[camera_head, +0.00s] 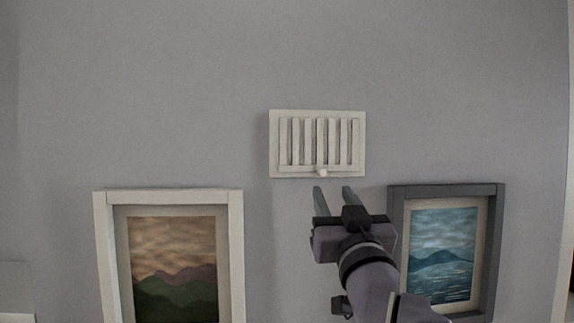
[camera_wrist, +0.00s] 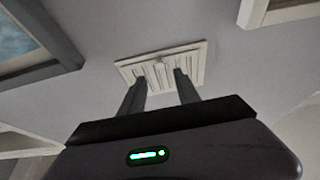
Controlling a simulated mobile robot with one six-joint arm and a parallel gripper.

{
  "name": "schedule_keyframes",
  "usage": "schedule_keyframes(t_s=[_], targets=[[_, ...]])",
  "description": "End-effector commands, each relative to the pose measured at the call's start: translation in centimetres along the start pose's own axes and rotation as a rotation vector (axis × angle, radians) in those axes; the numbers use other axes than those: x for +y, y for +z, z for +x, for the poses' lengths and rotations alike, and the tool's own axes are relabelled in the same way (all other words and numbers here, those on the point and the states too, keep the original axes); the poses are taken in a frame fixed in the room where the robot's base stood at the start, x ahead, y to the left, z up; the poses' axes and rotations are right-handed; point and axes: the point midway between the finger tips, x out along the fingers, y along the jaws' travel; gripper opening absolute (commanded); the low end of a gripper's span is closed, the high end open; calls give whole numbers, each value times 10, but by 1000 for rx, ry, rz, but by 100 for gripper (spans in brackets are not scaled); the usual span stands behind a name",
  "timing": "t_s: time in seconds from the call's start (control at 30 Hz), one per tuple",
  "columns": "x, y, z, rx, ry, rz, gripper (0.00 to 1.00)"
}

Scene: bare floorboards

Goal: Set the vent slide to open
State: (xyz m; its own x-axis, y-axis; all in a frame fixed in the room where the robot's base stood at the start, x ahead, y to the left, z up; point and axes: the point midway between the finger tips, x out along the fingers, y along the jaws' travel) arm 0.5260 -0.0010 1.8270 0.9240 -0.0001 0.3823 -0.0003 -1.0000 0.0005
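A cream vent (camera_head: 273,143) with vertical slats is fixed on the grey wall. A small round knob (camera_head: 321,172) sits at the middle of its lower edge. The vent also shows in the wrist view (camera_wrist: 197,62), with its knob (camera_wrist: 159,65) between my fingers in the picture. My gripper (camera_head: 334,189) is just below the vent and knob in the head view. Its two fingers are apart with nothing between them. They also show in the wrist view (camera_wrist: 159,84), pointing toward the vent. I cannot tell the exact gap between fingertips and knob.
A white-framed picture of hills (camera_head: 236,250) hangs at lower left. A dark-framed picture of water (camera_head: 497,250) hangs at lower right, close beside my gripper. The wall above and to both sides of the vent is bare.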

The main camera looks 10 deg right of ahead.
Motion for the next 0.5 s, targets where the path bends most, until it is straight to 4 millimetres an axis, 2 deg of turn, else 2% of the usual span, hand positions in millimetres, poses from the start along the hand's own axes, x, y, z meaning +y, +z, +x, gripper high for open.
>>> schedule_keyframes(t_s=[0.03,0.2,0.33,0.5], targets=[[0,-4,15,-2,0,0,39],[0,-3,53,-2,0,0,39],[0,-2,68,-1,0,0,39],[0,0,75,-1,0,0,39]])
